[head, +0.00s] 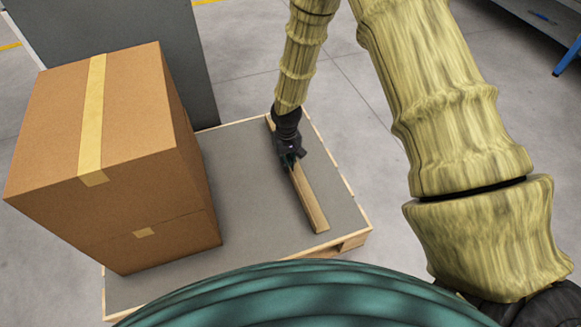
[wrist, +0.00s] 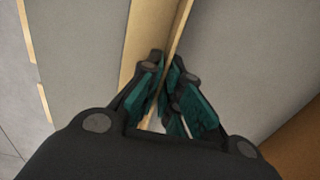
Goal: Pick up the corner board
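The corner board (head: 309,200) is a long, narrow tan strip with an angled profile. In the head view it appears to lie on the grey top of a pallet, near its right side. My gripper (head: 290,160) is over the middle of the board and hides part of it. In the wrist view the board (wrist: 150,38) shows a flat side and a thin raised edge. My gripper (wrist: 165,78) has its teal-padded fingers close together on both sides of that edge, and they look shut on it.
A large taped cardboard box (head: 130,140) stands on the left of the pallet (head: 240,190). A tall grey panel (head: 120,30) stands behind it. Grey floor (head: 370,130) is clear to the right. A bench with a blue leg (head: 567,58) is at the top right.

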